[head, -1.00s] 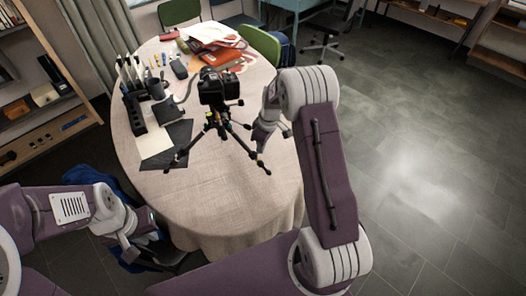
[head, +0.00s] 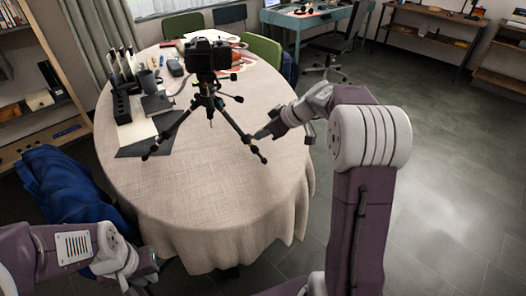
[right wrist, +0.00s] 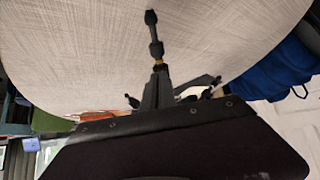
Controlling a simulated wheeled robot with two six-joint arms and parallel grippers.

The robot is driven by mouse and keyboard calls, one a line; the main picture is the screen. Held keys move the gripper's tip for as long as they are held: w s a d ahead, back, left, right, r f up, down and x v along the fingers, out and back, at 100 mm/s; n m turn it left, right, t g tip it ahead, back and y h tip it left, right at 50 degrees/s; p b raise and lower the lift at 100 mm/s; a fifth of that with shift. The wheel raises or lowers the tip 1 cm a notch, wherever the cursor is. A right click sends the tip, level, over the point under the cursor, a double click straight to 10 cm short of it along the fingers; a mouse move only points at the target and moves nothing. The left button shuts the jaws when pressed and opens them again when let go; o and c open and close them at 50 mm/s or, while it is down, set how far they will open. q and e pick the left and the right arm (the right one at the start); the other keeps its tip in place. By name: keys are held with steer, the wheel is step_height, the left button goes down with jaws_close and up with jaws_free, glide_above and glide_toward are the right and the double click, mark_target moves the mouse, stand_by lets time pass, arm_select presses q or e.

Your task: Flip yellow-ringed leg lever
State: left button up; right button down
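A black tripod (head: 208,98) carrying a black camera (head: 209,52) stands upright on the round table (head: 215,185). Its front right leg (head: 235,128) points towards my right arm. A small yellow ring (right wrist: 158,65) shows on a leg in the right wrist view, with the leg's foot (right wrist: 151,18) above it. The lever's position is too small to tell. My right gripper (head: 282,134) looks open, its fingers apart, just right of that leg; contact is not clear. My left gripper (head: 154,277) looks open and empty, low beside the table's left front edge.
A dark folder (head: 150,140), a paper sheet (head: 137,131) and a mug (head: 149,80) lie or stand left of the tripod. Green chairs (head: 262,50) stand behind the table. The table's front is clear. Blue fabric (head: 68,185) lies at left.

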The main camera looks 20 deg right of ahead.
steer(key=f+t+y+b, duration=0.1)
steer(key=b, duration=0.5)
steer(key=f+t+y+b, duration=0.1)
steer(key=b, duration=0.5)
steer(key=f+t+b, duration=0.2)
steer(key=b, duration=0.4)
steer(key=shift+s+d+y+b, duration=0.2)
steer(key=shift+s+y+b, duration=0.1)
steer(key=shift+y, duration=0.1)
steer(key=shift+r+p, duration=0.6)
steer(key=shift+r, duration=0.05)
steer(key=shift+w+a+r, duration=0.2)
steer(key=shift+w+a, duration=0.3)
steer(key=shift+w, duration=0.15)
